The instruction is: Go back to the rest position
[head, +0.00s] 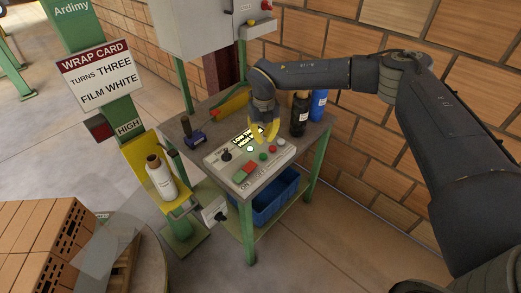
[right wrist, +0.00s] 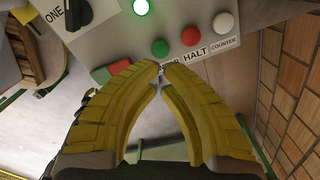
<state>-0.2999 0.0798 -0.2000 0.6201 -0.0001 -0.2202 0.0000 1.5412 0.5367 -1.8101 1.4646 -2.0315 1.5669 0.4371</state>
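My right gripper (head: 264,139) hangs over the control panel (head: 223,172) on the workbench. Its yellow fingers point down at the panel. In the right wrist view the fingertips (right wrist: 162,70) come together, with nothing visible between them. They lie just below the panel's row of buttons in that picture; I cannot tell whether they touch the panel. The row has a green button (right wrist: 160,48), a red button (right wrist: 191,36) and a white button (right wrist: 223,23). A lit green lamp (right wrist: 141,7) glows beside them. My left gripper is not in view.
Black (head: 299,117) and blue (head: 319,106) bottles stand behind the panel, close to my right arm. A grey cabinet (head: 196,25) rises behind the bench. A blue bin (head: 270,203) sits below. A film roll (head: 161,178) stands left, and bricks (head: 38,235) lie at lower left.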

